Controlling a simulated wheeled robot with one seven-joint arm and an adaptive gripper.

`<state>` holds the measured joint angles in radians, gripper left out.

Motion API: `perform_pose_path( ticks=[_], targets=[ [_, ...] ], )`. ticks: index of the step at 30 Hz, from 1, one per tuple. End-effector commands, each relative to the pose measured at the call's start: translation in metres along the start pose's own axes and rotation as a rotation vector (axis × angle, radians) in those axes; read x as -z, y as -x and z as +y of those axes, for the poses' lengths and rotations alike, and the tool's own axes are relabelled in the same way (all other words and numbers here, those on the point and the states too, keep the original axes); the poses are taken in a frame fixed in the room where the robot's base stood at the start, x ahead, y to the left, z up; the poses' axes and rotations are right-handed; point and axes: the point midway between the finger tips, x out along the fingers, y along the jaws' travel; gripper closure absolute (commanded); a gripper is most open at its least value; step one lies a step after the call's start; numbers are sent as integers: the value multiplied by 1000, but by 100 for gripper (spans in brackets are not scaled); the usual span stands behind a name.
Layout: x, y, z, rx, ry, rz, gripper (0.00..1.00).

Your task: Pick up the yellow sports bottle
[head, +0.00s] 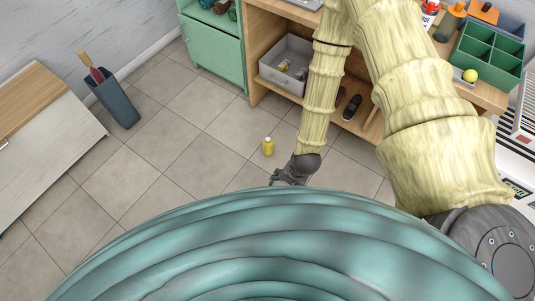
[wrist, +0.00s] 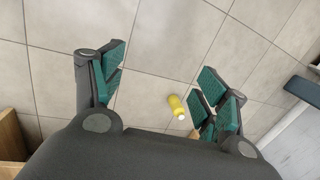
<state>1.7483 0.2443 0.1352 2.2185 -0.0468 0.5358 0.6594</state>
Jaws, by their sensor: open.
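The yellow sports bottle (head: 268,147) stands on the grey tiled floor in the head view, left of my forearm. It has a pale cap. It also shows in the wrist view (wrist: 176,105), just left of the right finger and apart from it. My gripper (head: 290,172) is a little nearer to me than the bottle in the head view, partly hidden behind my teal body. In the wrist view my gripper (wrist: 155,90) is open, its teal-padded fingers wide apart with nothing held between them.
A grey bin (head: 287,66) with small items sits in the wooden shelf (head: 262,45), and dark shoes (head: 351,107) lie on its lower board. A green cabinet (head: 212,50) stands at the back. A blue-grey container (head: 118,104) stands at left. The floor around the bottle is clear.

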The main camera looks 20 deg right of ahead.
Motion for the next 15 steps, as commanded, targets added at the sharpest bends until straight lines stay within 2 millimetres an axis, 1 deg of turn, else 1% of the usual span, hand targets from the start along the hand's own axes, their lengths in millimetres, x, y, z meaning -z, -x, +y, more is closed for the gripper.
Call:
perform_pose_path(
  ticks=[1,3,8,12,14,15],
  targets=[
    [10,-27,-6,18,-64,-1,26],
    [21,-47,-16,42,-157,-5,26],
    [50,-89,-41,94,-372,-20,26],
    [78,-123,-60,139,-561,-37,26],
    [90,-137,-69,158,-641,-47,26],
    [100,-146,-74,171,-695,-52,26]
  ],
)
